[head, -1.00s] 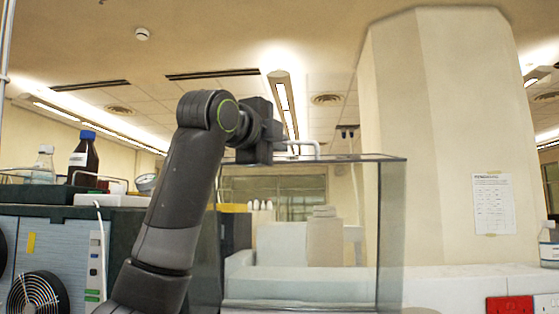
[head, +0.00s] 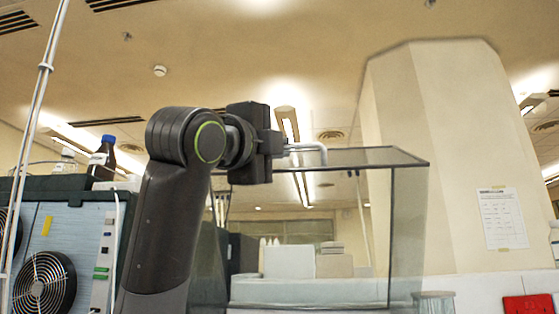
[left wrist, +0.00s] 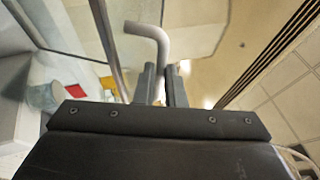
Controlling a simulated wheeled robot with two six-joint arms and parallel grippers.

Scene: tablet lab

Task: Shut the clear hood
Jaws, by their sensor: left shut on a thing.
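The clear hood (head: 408,225) is a see-through box with dark edges, right of the middle in the head view. Its top panel (head: 375,157) shows as a thin slanted sheet. A pale bent bar handle (head: 313,147) sticks out at the top left of the hood. My left gripper (head: 283,150) is shut on the handle; the left wrist view shows the handle (left wrist: 150,32) between the two dark fingers (left wrist: 162,82). The hood's lower edge is out of view, so I cannot tell if it touches its base. My right gripper is not in view.
A blue-fronted unit with a fan (head: 42,284) stands at the left, with a brown blue-capped bottle (head: 103,158) on top. A thick pale column (head: 445,160) stands behind the hood at right. White boxes (head: 290,261) show through the hood. A red object (head: 527,304) sits lower right.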

